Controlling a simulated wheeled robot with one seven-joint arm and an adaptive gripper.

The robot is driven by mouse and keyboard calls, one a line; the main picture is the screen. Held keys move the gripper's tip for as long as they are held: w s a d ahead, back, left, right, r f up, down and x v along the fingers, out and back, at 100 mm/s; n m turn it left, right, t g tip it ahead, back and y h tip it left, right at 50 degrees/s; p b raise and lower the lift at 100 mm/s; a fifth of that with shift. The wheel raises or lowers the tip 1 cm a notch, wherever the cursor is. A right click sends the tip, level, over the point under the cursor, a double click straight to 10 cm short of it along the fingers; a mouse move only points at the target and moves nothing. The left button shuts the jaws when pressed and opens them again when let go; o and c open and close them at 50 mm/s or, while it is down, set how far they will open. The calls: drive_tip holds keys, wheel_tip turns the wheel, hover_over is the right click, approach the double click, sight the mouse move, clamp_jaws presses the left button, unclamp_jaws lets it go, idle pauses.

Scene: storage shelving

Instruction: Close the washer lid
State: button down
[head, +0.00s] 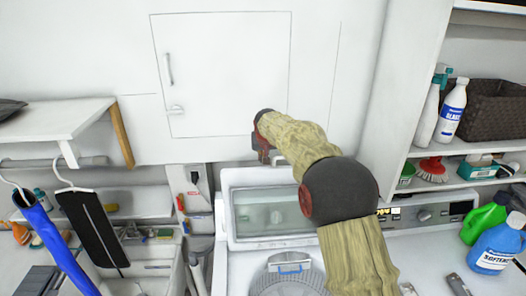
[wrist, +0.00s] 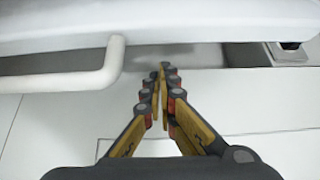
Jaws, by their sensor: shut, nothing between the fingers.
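The washer (head: 400,250) stands at the lower middle of the head view. Its lid (head: 275,208), a white frame with a clear window, stands raised at the back, and the round tub opening shows below it. My gripper (head: 263,155) is just above the lid's top edge, in front of the white wall; its fingers are small and partly hidden there. In the wrist view my gripper (wrist: 162,72) is shut and empty, with the fingertips together near a white slab edge. I cannot tell whether the fingers touch the lid.
A white wall cabinet door (head: 225,75) is behind my gripper. A shelf with bottles (head: 453,110) and a dark basket (head: 495,108) is at right. Detergent bottles (head: 497,245) stand on the right. Hangers and a sink are at left. A white bent pipe (wrist: 105,75) lies left of the fingers.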

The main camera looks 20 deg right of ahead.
drive_tip(key=shift+s+a+r, duration=0.15)
drive_tip(key=shift+s, duration=0.7)
drive_tip(key=shift+s+a+r, duration=0.15)
drive_tip(key=shift+s, duration=0.65)
drive_tip(key=shift+f, duration=0.1)
